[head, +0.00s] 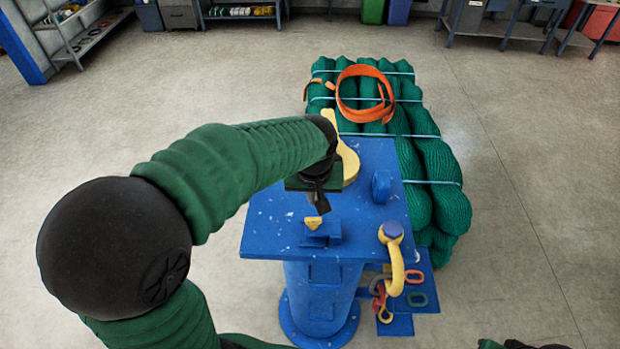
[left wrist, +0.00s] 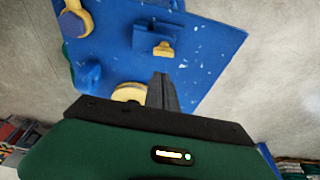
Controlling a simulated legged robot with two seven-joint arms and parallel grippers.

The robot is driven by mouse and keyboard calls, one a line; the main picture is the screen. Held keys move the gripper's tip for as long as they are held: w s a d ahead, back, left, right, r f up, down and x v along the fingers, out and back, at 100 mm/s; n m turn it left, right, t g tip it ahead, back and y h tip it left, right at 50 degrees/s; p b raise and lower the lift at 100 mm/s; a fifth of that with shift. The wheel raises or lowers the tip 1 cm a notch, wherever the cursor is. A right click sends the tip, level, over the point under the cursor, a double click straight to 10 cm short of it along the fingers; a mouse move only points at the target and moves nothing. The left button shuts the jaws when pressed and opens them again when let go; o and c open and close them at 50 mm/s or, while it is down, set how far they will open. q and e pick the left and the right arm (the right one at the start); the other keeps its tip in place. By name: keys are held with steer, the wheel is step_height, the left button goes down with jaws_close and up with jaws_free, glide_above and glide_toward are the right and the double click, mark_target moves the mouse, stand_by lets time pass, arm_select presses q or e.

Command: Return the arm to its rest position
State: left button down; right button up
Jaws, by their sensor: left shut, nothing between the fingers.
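My left arm comes in from the left, and my left gripper (head: 321,204) is above the blue table (head: 270,222). The gripper is shut and empty, with its fingers pointing down. In the left wrist view the closed fingers (left wrist: 162,92) show over the blue table (left wrist: 205,62). A yellow piece (head: 349,160) lies partly behind the gripper. A blue block with a small yellow piece (head: 313,223) sits just below the fingertips in the picture; I cannot tell the height gap.
A yellow shackle with a blue top (head: 395,258) hangs at the table's right edge. A blue upright part (head: 381,186) stands on the table. Bundled green nets (head: 440,200) with an orange strap (head: 346,98) lie behind. A lower blue shelf holds coloured links (head: 416,299). Floor at left is clear.

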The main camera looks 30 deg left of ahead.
arm_select(q)
steer(key=w+a+b+v, duration=0.1)
steer(key=v, duration=0.5)
steer(key=s+d+f+m+h, duration=0.1)
steer(key=s+d+f+m, duration=0.3)
steer(key=f, duration=0.6)
steer(key=s+d+f+m+h, duration=0.1)
steer(key=s+d+f+m, duration=0.15)
steer(key=s+f, duration=0.45)
steer(key=s+b+x, duration=0.2)
steer(key=b+x, duration=1.4)
steer(key=x, duration=0.2)
steer(key=shift+s+f, duration=0.3)
steer(key=shift+f, duration=0.2)
arm_select(e)
steer(key=s+x, duration=0.2)
steer(key=x, duration=0.7)
steer(key=s+f+x, duration=0.1)
steer(key=s+x, duration=0.1)
steer(key=x, duration=0.7)
steer(key=shift+s, duration=0.1)
arm_select(q)
steer(key=shift+w+a, duration=0.1)
steer(key=shift+a, duration=0.1)
arm_select(e)
steer(key=shift+a, duration=0.15)
steer(key=shift+c, duration=0.2)
